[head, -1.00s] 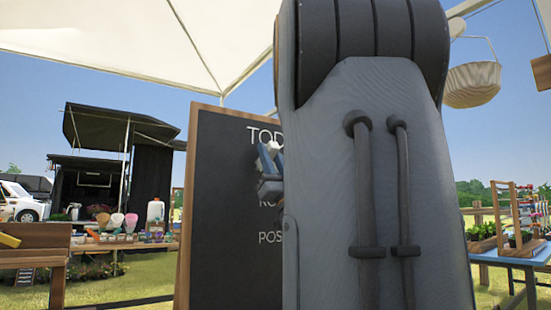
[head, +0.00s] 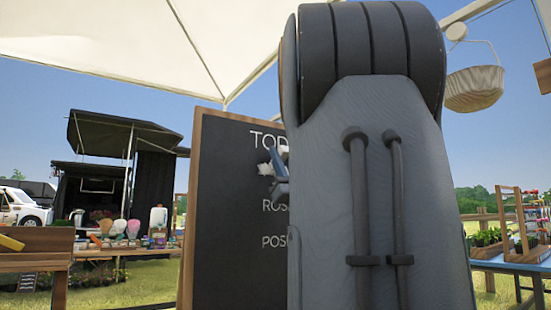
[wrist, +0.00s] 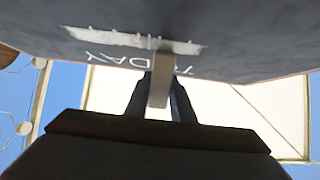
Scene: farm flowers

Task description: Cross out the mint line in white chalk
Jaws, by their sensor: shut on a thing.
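The chalkboard (head: 225,230) stands upright in its wooden frame, partly hidden by my arm in the head view. Parts of "TODAY" and two lower lines show on it. In the wrist view the board (wrist: 240,50) appears upside down, with a broad, ragged white chalk stroke (wrist: 100,37) beside "TODAY". No mint lettering can be read under it. White also shows in the head view (head: 265,169) beside my gripper (head: 279,165).
A table with bottles and flower bunches (head: 120,242) stands behind at the left, near a dark stall (head: 95,170). A hanging basket (head: 474,88) is at upper right. A blue table with plants (head: 510,262) stands at the right. A canopy is overhead.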

